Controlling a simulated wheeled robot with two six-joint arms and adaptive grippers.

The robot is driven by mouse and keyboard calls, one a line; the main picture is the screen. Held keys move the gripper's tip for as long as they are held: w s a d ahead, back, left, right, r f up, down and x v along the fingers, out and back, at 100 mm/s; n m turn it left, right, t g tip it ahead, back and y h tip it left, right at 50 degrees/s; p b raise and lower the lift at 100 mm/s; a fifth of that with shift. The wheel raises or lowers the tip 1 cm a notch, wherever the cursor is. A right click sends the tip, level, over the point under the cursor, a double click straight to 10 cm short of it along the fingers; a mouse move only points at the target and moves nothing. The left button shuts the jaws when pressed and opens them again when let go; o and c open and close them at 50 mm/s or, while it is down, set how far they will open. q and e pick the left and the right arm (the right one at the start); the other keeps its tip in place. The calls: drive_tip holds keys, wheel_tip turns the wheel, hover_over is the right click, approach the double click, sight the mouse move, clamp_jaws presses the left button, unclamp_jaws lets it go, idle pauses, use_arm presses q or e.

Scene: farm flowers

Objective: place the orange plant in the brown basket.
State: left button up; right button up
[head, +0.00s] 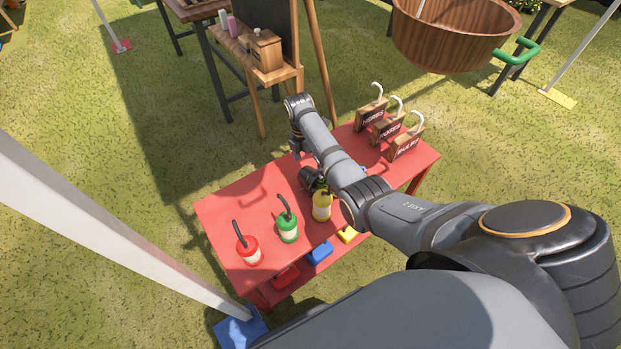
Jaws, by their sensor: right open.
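No orange plant can be made out in the head view. A large brown wooden tub (450,42) with a green handle is at the upper right; it may be the brown basket. My right arm reaches in from the lower right over the red table. My right gripper (314,181) is a small dark shape, partly hidden by my forearm, low over the table beside the yellow bottle. It is open, with nothing visible held in it, and far from the tub. My left gripper is out of view.
The red table (222,212) holds red (248,250), green (287,228) and yellow (322,206) bottles with dark spouts. Three wooden signs with hooks (388,130) stand at its far right. A wooden easel (268,62) stands behind. A white pole (110,225) crosses the left.

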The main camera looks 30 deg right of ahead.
drive_tip(key=f, duration=0.2)
drive_tip(key=s+f, duration=0.1)
drive_tip(key=f, duration=0.1)
drive_tip(key=shift+d+f, duration=0.1)
drive_tip(key=shift+d, duration=0.15)
drive_tip(key=c, duration=1.5)
drive_tip(key=shift+c, duration=0.2)
drive_tip(key=shift+c, duration=0.7)
wheel_tip(320, 180, up, 10)
drive_tip(key=shift+r+p, duration=0.15)
drive_tip(key=shift+p, duration=0.75)
wheel_tip(320, 180, up, 14)
drive_tip(key=p, duration=1.2)
drive_tip(key=b, duration=0.4)
hover_over(312, 172)
wheel_tip(312, 172, down, 6)
drive_tip(key=shift+r, duration=0.2)
